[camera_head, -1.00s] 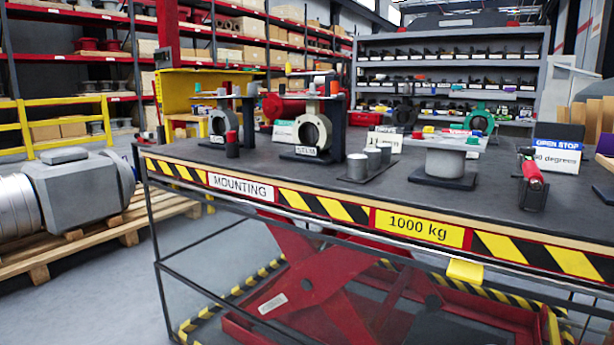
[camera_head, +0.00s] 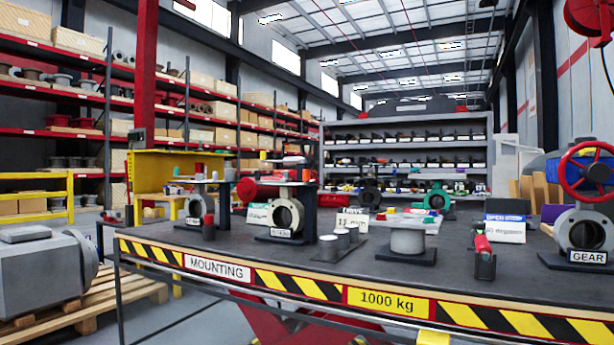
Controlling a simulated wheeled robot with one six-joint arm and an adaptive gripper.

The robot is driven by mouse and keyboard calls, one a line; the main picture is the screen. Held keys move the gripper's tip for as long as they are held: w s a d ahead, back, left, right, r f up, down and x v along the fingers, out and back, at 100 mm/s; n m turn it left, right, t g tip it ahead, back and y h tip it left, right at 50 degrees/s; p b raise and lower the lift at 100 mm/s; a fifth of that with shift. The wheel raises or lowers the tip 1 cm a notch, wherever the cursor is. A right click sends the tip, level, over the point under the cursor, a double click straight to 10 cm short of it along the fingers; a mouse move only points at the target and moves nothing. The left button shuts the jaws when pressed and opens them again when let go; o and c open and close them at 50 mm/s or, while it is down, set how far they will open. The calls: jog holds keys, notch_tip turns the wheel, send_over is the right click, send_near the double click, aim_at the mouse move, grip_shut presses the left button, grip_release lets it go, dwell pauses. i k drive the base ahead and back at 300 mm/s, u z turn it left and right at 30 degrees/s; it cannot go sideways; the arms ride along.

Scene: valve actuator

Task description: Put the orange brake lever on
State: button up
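I cannot pick out the orange brake lever for certain. A small orange piece (camera_head: 305,175) shows on top of the valve stand (camera_head: 287,215), too small to tell its shape. The stand's grey ring valve carries a label too small to read surely. A second, smaller ring valve (camera_head: 195,208) stands to its left. A grey pedestal (camera_head: 408,238) bears a pale plate (camera_head: 390,220) with small coloured parts on it. A red-handled tool (camera_head: 482,244) stands in a dark holder. My gripper is not in view.
The dark mounting table (camera_head: 225,245) has a striped front edge marked 1000 kg. A valve labelled GEAR (camera_head: 583,232) with a red handwheel (camera_head: 590,168) stands at the right. Grey cylinders (camera_head: 328,247) stand mid-table. A grey motor (camera_head: 45,270) on a pallet is at the left.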

aim_at(306, 179)
jog(key=u, duration=0.7)
jog(key=i, duration=0.45)
